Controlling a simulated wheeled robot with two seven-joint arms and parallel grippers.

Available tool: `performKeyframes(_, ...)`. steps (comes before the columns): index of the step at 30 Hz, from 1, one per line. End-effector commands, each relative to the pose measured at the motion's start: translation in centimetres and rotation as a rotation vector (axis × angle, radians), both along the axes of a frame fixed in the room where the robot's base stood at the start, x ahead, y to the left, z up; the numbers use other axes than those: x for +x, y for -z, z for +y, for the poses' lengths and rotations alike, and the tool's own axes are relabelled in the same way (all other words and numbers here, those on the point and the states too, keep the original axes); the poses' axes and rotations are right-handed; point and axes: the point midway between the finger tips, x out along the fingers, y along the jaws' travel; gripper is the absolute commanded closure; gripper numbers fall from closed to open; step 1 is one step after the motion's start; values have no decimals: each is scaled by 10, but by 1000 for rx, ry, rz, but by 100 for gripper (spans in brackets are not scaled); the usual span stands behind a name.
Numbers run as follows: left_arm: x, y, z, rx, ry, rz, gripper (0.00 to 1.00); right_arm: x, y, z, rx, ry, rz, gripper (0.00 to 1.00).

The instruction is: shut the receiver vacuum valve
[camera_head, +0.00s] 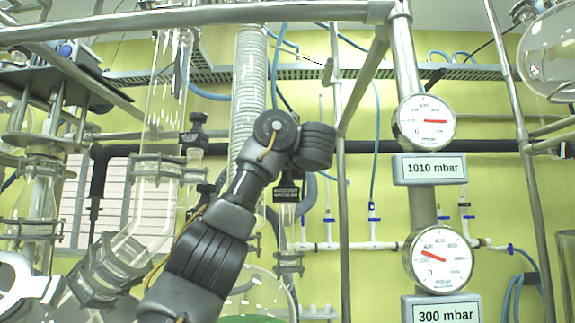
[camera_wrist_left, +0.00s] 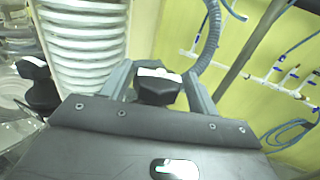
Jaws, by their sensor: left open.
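A black valve knob with a white mark on top (camera_wrist_left: 157,87) is in the left wrist view. It sits between the two grey fingers of my open left gripper (camera_wrist_left: 160,88), with a gap visible on each side. What looks like the same black knob, with a small label (camera_head: 287,191), shows in the head view just below my left wrist, above a glass joint. My left gripper's fingers are hidden there behind my arm. I cannot read the label to confirm that it is the receiver vacuum valve. My right gripper is not in view.
A second black knob (camera_wrist_left: 34,68) stands left of the gripper, beside a coiled glass condenser (camera_wrist_left: 85,45). A metal post carries gauges (camera_head: 425,122) (camera_head: 438,260) with signs reading 1010 mbar and 300 mbar. Metal bars and glassware crowd the left.

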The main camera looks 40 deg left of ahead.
Motion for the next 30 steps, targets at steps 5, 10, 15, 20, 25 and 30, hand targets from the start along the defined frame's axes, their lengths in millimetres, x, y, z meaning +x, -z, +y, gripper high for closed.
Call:
performKeyframes(5,0,1,0,0,0,0,41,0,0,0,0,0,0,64)
performKeyframes(10,0,1,0,-1,2,1,64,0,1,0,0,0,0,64)
performKeyframes(15,0,1,0,-1,14,0,75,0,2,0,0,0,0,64)
performKeyframes(20,-1,3,2,-3,191,-3,75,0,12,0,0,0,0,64)
performKeyframes(25,-1,-2,3,-3,461,-2,75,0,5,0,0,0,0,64)
performKeyframes(30,0,-2,2,-3,665,2,75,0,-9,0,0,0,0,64)
